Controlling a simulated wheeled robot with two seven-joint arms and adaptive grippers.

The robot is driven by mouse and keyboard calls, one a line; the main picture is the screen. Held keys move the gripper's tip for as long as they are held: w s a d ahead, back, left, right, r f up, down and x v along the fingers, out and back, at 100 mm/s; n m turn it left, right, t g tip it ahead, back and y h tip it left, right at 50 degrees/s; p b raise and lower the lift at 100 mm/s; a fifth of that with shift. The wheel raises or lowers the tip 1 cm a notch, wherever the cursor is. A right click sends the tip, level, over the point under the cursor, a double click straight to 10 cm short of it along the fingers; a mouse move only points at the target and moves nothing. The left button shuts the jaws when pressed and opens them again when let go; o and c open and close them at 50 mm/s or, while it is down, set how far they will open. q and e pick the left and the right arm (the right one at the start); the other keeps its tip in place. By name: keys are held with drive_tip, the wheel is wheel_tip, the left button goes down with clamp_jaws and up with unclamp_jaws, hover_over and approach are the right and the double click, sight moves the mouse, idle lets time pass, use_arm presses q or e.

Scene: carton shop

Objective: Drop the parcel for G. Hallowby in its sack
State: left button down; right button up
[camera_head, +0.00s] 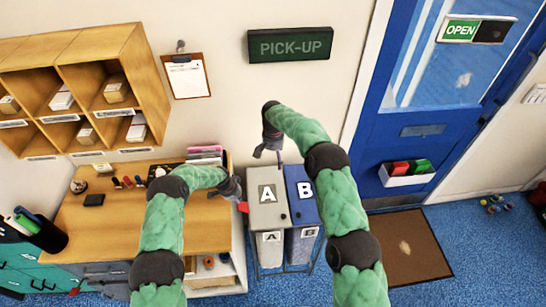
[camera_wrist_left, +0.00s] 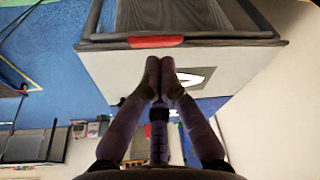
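The grey sack bin A (camera_head: 267,214) and the blue bin B (camera_head: 304,200) stand side by side against the wall, each with a letter on top and front. Their tops look closed. My left gripper (camera_head: 238,189) is at the left edge of bin A, by a red tab (camera_head: 243,207). In the left wrist view its fingertips (camera_wrist_left: 160,68) meet with nothing seen between them, just short of the red strip (camera_wrist_left: 156,41) on the lid edge.
A wooden counter (camera_head: 110,222) with small items stands left of the bins, under the pigeonhole shelf (camera_head: 145,72). A brown mat (camera_head: 410,245) lies before the blue door (camera_head: 420,130) on the right. Blue floor is free in front of the bins.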

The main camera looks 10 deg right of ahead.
use_arm(q)
drive_tip(key=shift+d+p+v, duration=0.2)
drive_tip(key=shift+p+v, duration=0.1)
drive_tip(key=shift+v, duration=0.7)
use_arm(e)
drive_tip(key=shift+r, duration=0.35)
use_arm(q)
drive_tip(key=shift+w+r, duration=0.15)
drive_tip(key=shift+r, duration=0.05)
